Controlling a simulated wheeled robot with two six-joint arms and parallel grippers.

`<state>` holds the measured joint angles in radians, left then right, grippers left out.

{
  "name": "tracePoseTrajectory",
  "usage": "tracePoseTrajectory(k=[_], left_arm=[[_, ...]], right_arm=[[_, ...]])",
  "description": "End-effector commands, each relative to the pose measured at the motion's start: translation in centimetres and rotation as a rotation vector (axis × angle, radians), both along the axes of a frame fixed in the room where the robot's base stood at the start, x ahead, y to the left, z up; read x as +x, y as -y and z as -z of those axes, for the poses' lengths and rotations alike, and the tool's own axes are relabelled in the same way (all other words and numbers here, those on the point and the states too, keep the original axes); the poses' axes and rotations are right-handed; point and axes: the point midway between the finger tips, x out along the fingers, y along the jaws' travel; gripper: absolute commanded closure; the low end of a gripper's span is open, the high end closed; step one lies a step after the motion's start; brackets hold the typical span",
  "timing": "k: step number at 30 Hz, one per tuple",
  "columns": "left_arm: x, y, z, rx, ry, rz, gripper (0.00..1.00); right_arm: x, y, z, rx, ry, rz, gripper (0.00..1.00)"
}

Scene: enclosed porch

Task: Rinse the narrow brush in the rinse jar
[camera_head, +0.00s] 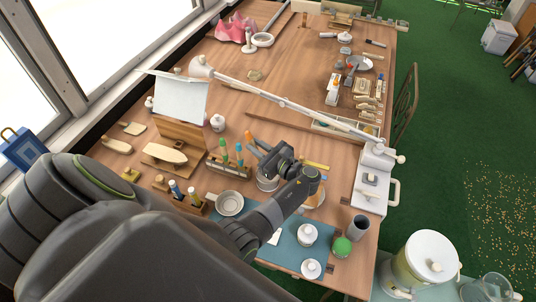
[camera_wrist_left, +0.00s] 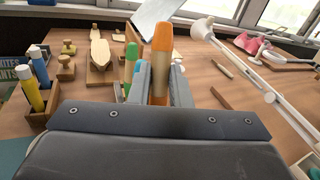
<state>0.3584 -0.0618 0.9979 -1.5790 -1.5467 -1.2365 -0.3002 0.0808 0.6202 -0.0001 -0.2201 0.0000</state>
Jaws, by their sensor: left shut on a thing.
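My left gripper (camera_head: 262,152) is shut on a brush with an orange-topped handle (camera_head: 249,138). In the left wrist view the handle (camera_wrist_left: 161,62) stands upright between the two grey fingers (camera_wrist_left: 158,88). The brush's lower end and bristles are hidden behind the gripper, so I cannot confirm from its tip that it is the narrow one. A round-rimmed jar (camera_head: 267,185) shows partly beneath my gripper; it may be the rinse jar. I cannot tell whether the brush is in it. My right gripper is not in view.
A wooden rack (camera_head: 228,168) with green- and teal-handled brushes stands just left of the gripper. A round metal dish (camera_head: 230,203) is close by on the left. White lidded pots (camera_head: 307,233) and a green-topped jar (camera_head: 342,246) stand at right. A white lamp arm (camera_head: 285,103) crosses behind.

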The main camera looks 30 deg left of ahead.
Motion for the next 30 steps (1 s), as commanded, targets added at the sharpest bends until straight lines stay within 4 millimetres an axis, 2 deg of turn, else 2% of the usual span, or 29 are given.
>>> tracePoseTrajectory(k=[5, 19, 30], left_arm=[[0.0, 0.0, -0.5, 0.000, 0.000, 0.000, 1.00], [0.0, 0.0, -5.1, 0.000, 0.000, 0.000, 1.00], [0.0, 0.0, -5.0, 0.000, 0.000, 0.000, 1.00]], right_arm=[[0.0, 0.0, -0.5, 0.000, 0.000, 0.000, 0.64], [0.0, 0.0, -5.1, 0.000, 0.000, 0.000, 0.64], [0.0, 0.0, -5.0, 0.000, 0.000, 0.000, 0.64]])
